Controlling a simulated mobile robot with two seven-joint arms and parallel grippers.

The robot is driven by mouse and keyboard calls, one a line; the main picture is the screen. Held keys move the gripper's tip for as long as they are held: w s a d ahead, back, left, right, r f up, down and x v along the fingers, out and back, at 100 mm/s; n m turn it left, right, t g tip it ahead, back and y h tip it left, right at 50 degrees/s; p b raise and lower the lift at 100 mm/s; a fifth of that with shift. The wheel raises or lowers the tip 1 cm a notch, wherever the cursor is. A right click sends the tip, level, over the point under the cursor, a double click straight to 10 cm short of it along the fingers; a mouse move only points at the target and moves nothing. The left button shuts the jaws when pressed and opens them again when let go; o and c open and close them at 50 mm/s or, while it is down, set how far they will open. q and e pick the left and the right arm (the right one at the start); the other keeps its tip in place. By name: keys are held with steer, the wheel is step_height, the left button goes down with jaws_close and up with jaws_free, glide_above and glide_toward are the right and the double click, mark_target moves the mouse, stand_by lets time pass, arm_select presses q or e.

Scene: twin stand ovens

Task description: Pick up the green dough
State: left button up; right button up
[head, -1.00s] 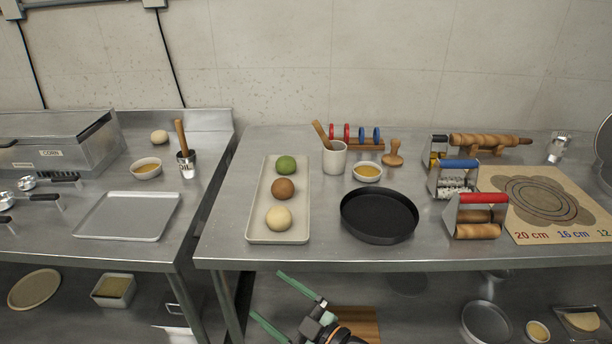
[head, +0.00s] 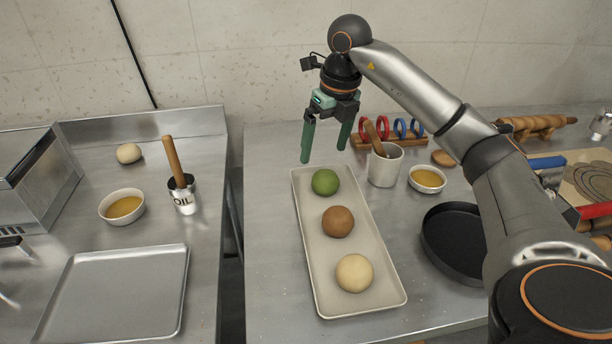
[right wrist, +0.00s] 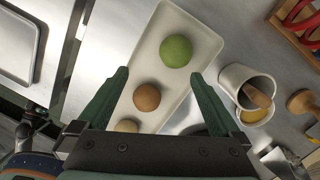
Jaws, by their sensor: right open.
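The green dough (head: 325,182) is a round ball at the far end of a long pale tray (head: 385,292), in line with a brown dough ball (head: 337,222) and a cream dough ball (head: 354,273). My right gripper (head: 324,157) is open and empty, pointing down above the far end of the tray. In the right wrist view the green dough (right wrist: 176,51) lies beyond the two open fingertips (right wrist: 163,76), and the brown ball (right wrist: 147,97) shows between them. My left gripper is not in view.
A white cup with a wooden tool (head: 385,168) stands just right of the tray, near a small bowl (head: 427,180) and a rack of coloured rings (head: 390,140). A dark pan (head: 453,243) is right of the tray, partly behind my arm. A gap separates the two tables.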

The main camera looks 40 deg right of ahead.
mark_target(327, 173)
steer(key=shift+h, duration=0.4)
steer(key=f, duration=0.1)
steer(key=d+f, duration=0.1)
steer(key=f, duration=0.1)
steer(key=d+f, duration=0.1)
steer(key=f, duration=0.1)
steer(key=shift+w+d+f, duration=0.1)
steer(key=shift+w, duration=0.25)
steer(key=shift+w+d+f, duration=0.1)
steer(key=shift+w+f, duration=0.15)
steer(key=shift+f, duration=0.7)
steer(key=shift+w+d+f, duration=0.1)
steer(key=shift+w+f, duration=0.1)
steer(key=shift+f, duration=0.8)
steer(key=shift+w+f, duration=0.25)
steer(key=shift+f, duration=0.7)
steer(key=shift+c, duration=0.2)
steer(key=c, duration=0.8)
